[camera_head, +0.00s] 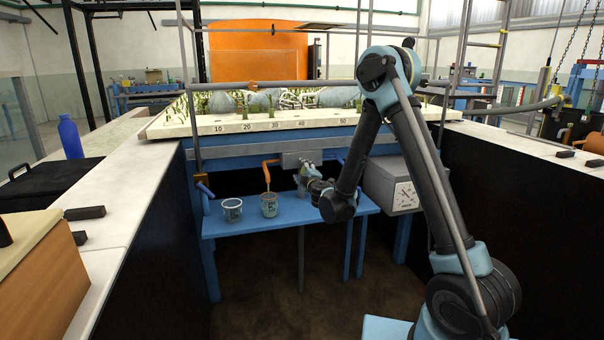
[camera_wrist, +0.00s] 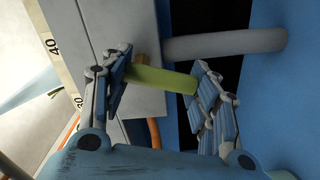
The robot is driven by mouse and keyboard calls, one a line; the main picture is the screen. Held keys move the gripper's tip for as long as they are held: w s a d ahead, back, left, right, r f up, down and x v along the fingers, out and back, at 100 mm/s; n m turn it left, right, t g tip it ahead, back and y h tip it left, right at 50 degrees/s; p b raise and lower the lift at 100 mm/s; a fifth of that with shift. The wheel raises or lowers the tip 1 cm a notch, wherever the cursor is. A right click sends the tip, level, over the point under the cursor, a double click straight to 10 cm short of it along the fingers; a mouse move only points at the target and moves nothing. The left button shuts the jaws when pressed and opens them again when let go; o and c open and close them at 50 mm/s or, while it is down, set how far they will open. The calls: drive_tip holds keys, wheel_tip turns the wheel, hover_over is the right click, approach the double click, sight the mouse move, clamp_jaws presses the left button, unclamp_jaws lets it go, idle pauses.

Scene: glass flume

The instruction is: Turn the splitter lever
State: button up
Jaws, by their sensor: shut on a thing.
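In the wrist view the splitter lever, a yellow-green handle (camera_wrist: 163,79), lies between the fingers of my gripper (camera_wrist: 162,84), which is shut on it. In the head view my gripper (camera_head: 304,174) is at the front of the grey splitter box (camera_head: 291,158), below the flume's edge; the lever is mostly hidden there. An orange spout (camera_head: 267,164) bends down from the box's left side, with a thin stream falling toward the right cup (camera_head: 269,208). A second cup (camera_head: 232,212) stands to its left on the blue shelf (camera_head: 222,229).
A grey box with a dial (camera_head: 393,188) hangs right of the shelf, close to my forearm. The flume bed (camera_head: 160,128) with a number scale and green plants lies above. Light counters (camera_head: 133,200) with dark sides flank the bay. The floor in front is clear.

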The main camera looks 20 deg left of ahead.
drive_tip(key=shift+w+d+f+n, duration=0.1)
drive_tip(key=shift+d+n, duration=0.05)
drive_tip(key=shift+n, duration=0.75)
drive_tip(key=shift+d+f+n, duration=0.1)
drive_tip(key=shift+n, duration=0.8)
drive_tip(key=o, duration=1.1)
drive_tip(key=v, duration=0.7)
drive_tip(key=shift+d, duration=0.2)
